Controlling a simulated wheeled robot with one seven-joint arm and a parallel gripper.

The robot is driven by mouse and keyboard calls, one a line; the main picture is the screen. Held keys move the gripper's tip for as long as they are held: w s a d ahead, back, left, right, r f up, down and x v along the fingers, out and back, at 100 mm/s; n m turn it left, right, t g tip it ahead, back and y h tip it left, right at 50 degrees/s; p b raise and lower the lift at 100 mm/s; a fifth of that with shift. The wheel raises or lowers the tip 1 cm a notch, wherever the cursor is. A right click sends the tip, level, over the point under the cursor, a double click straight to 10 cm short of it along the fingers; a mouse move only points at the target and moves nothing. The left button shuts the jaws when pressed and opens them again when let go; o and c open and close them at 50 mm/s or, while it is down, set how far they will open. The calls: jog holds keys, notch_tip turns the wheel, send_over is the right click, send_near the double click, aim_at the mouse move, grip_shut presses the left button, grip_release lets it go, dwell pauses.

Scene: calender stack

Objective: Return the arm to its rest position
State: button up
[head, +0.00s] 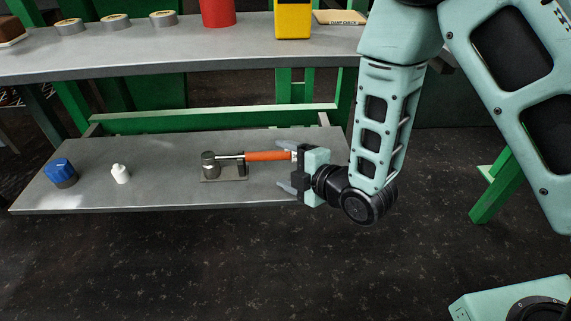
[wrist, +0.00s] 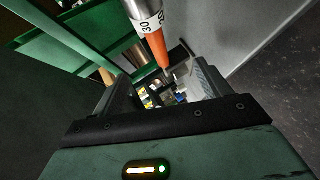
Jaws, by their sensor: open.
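My gripper (head: 281,167) is open in the head view, at the right end of the lower grey shelf, with its fingers pointing left. A tool with an orange handle (head: 266,155) and a metal shaft lies in a small grey stand (head: 224,174) on that shelf. The handle's end reaches toward the gap between my fingers; I cannot tell whether anything touches. In the wrist view the orange handle (wrist: 153,52) and a silver band with numbers show ahead of my open fingers (wrist: 165,92). My arm hangs down from the upper right.
The lower shelf (head: 150,195) also holds a blue-topped item (head: 61,172) and a small white bottle (head: 120,173). The upper shelf (head: 180,52) carries tape rolls (head: 115,22), a red container (head: 217,10), a yellow device (head: 293,20) and a labelled board (head: 340,17). Open dark floor lies in front.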

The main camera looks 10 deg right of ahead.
jog(key=shift+r, duration=0.1)
jog(key=shift+s+a+r+m+g+h, duration=0.1)
jog(key=shift+a+r+m+g+h, duration=0.1)
jog(key=shift+m+g+h, duration=0.15)
jog(key=s+d+r+m+g+h, duration=0.3)
jog(key=s+r+m+g, duration=0.15)
jog(key=s, duration=0.35)
jog(key=s+d+r+m+g+h, duration=0.25)
jog(key=s+m, duration=0.25)
jog(key=s, duration=0.3)
jog(key=s+d+r+m+g+h, duration=0.2)
jog(key=s+d+r+m+g, duration=0.25)
jog(key=s, duration=0.35)
notch_tip(320, 180, up, 35)
jog(key=p, duration=3.6)
jog(key=shift+s+a+r+t, duration=0.2)
jog(key=shift+s+a+t, duration=0.05)
jog(key=shift+a+t, duration=0.15)
